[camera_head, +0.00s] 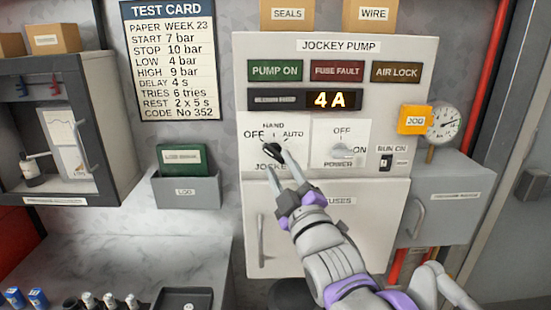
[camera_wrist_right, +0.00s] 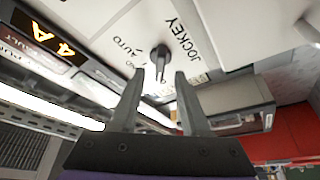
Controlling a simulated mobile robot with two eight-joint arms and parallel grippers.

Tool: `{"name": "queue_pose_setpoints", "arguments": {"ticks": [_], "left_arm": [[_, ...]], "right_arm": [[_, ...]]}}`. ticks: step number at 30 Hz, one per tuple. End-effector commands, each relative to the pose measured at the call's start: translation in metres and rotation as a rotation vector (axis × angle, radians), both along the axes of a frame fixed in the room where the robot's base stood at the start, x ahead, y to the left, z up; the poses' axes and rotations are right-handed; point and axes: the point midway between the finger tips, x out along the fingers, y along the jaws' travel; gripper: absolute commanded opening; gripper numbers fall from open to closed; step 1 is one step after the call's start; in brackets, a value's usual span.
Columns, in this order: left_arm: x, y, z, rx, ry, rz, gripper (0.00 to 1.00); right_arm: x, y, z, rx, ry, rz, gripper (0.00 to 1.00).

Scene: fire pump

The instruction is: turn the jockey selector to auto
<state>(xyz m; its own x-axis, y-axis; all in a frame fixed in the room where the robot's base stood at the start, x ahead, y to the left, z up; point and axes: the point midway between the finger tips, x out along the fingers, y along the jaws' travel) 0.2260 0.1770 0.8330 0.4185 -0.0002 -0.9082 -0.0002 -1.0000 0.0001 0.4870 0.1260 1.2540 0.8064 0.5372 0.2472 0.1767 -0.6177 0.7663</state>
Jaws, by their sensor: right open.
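The jockey selector (camera_head: 271,149) is a black knob on a white plate marked OFF, HAND and AUTO, above the word JOCKEY. Its handle appears turned toward the OFF side at the left. It also shows in the right wrist view (camera_wrist_right: 160,55), just beyond the fingertips. My right gripper (camera_head: 284,176) is in front of the plate, just below and right of the knob. In the right wrist view its two fingers (camera_wrist_right: 160,74) are apart with nothing held, the knob between their tips in the picture. Contact cannot be told. My left gripper is not in view.
The POWER switch (camera_head: 342,151) is right of the selector. The lit display (camera_head: 330,100) reads 4 A. An orange JOG box (camera_head: 414,120) and a gauge (camera_head: 443,124) are at the panel's right. A grey holder (camera_head: 186,191) is at the left. The fuses door (camera_head: 335,235) is below.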

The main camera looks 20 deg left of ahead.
Motion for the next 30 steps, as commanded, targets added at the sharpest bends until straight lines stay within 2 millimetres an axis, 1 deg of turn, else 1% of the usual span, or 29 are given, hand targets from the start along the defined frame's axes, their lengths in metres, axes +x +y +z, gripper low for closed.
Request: {"name": "queue_pose_setpoints", "arguments": {"ticks": [1,6,11,18,23,24,26,30], "left_arm": [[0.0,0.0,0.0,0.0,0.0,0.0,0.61],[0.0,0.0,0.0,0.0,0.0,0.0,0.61],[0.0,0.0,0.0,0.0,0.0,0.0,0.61],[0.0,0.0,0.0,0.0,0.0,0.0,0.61],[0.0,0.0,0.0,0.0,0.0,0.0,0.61],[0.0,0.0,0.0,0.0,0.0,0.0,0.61],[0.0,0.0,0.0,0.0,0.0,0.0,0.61],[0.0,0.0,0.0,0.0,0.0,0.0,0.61]], "right_arm": [[0.008,0.005,0.002,0.001,0.001,0.0,0.46],[0.024,0.016,0.007,-0.001,0.001,0.0,0.46],[0.03,0.02,0.009,-0.001,0.001,0.0,0.46],[0.03,0.02,0.008,-0.001,0.001,0.0,0.46],[0.03,0.02,0.008,0.0,0.002,0.0,0.17],[0.03,0.02,0.008,0.0,0.002,0.0,0.1],[0.03,0.02,0.008,0.0,0.002,0.0,0.0],[0.03,0.019,0.008,0.0,0.002,0.0,0.0]]}}
